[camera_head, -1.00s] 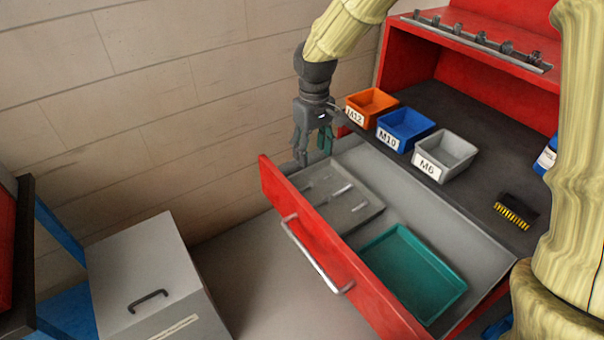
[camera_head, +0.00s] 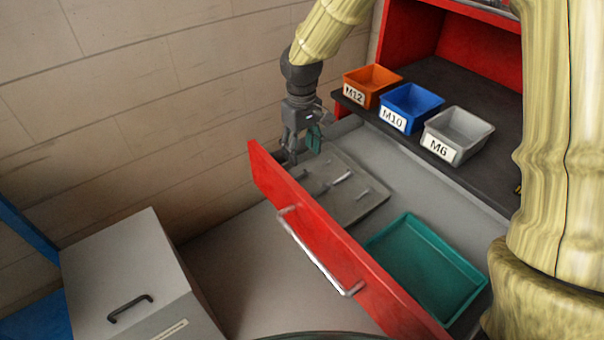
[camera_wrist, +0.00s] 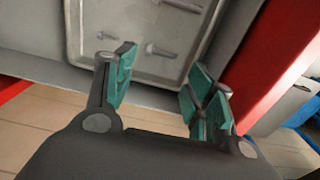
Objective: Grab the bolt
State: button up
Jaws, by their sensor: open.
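Several metal bolts of differing size lie in a grey tray (camera_head: 357,212) inside the open red drawer (camera_head: 335,262). One bolt (camera_head: 342,177) shows in the middle of the tray, with a smaller bolt (camera_head: 363,194) nearer its right side. In the wrist view a bolt (camera_wrist: 160,51) lies beyond and between my fingers, a small bolt (camera_wrist: 106,36) lies left of it, and a larger one (camera_wrist: 182,6) is cut by the top edge. My gripper (camera_head: 303,150), with green finger pads, is open and empty above the tray's far left end. It also shows in the wrist view (camera_wrist: 163,78).
A teal tray (camera_head: 476,290) sits in the drawer's right part. Orange M12 (camera_head: 354,93), blue M10 (camera_head: 393,119) and grey M6 (camera_head: 440,148) bins stand on the dark worktop (camera_head: 440,85) behind. A brick wall is at left, a grey cabinet (camera_head: 120,265) at lower left.

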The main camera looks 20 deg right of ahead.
aim_at(301, 174)
jog(key=shift+a+f+p, duration=0.1)
jog(key=shift+f+p, duration=0.2)
jog(key=shift+f, duration=3.5)
jog(key=shift+s, duration=0.1)
grip_shut()
